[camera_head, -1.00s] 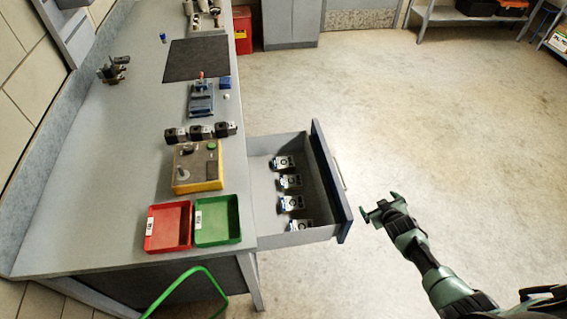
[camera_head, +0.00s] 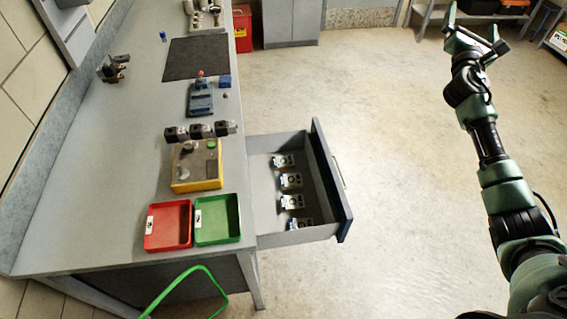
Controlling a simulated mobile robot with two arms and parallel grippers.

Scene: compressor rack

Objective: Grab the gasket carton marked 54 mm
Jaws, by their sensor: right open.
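Several small gasket cartons lie in a row in the open drawer (camera_head: 262,200), each pale with a dark ring shape on top. The farthest carton (camera_head: 283,161) is near the drawer's back end, then come a second (camera_head: 291,180) and a third (camera_head: 293,202). The nearest carton (camera_head: 300,223) is by the near wall. Their markings are too small to read, so I cannot tell which is 54 mm. My right gripper (camera_head: 476,32) is open and empty, stretched out at the upper right, well away from the drawer. My left gripper is not in view.
On the bench stand a red tray (camera_head: 168,227), a green tray (camera_head: 218,220), a yellow-grey control box (camera_head: 196,165), several dark blocks (camera_head: 202,131) and a blue device (camera_head: 200,99). The drawer front (camera_head: 331,180) juts over the floor. Open floor (camera_head: 400,150) lies to its right.

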